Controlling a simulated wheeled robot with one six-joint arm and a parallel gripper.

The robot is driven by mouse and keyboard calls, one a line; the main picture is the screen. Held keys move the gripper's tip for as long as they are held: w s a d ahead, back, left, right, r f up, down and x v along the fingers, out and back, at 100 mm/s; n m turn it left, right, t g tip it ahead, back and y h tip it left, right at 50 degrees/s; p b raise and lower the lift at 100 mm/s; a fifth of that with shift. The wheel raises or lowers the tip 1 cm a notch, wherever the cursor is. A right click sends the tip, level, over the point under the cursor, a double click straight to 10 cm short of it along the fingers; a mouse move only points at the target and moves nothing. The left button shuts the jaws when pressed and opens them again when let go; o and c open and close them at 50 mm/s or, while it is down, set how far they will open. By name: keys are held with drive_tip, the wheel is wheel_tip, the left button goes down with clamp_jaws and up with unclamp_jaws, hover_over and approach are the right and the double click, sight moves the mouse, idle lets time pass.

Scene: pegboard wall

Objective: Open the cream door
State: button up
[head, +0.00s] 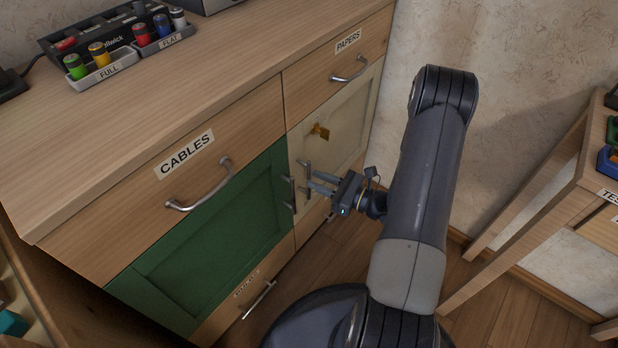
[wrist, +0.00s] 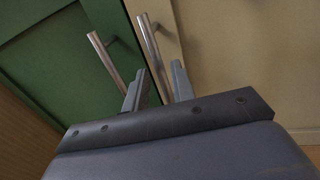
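The cream door (head: 345,125) is the panel under the PAPERS drawer, right of the green door (head: 215,235), and looks closed. Its upright metal bar handle (head: 304,174) is on its left edge; in the wrist view this handle (wrist: 153,50) runs down between my fingers. My gripper (head: 314,184) is open in front of the handle, fingers pointing at the door. In the wrist view my gripper (wrist: 158,82) has one finger on each side of the bar, apart from each other. I cannot tell how deep the bar sits between them.
The green door's bar handle (wrist: 103,58) stands close left of the cream one. An orange tag-like piece (head: 320,131) is on the cream door. The PAPERS drawer handle (head: 349,70) juts out above. A wooden table (head: 560,190) stands at the right; floor lies between.

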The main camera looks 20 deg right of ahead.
drive_tip(key=shift+x, duration=1.65)
drive_tip(key=shift+c, duration=0.3)
clamp_jaws()
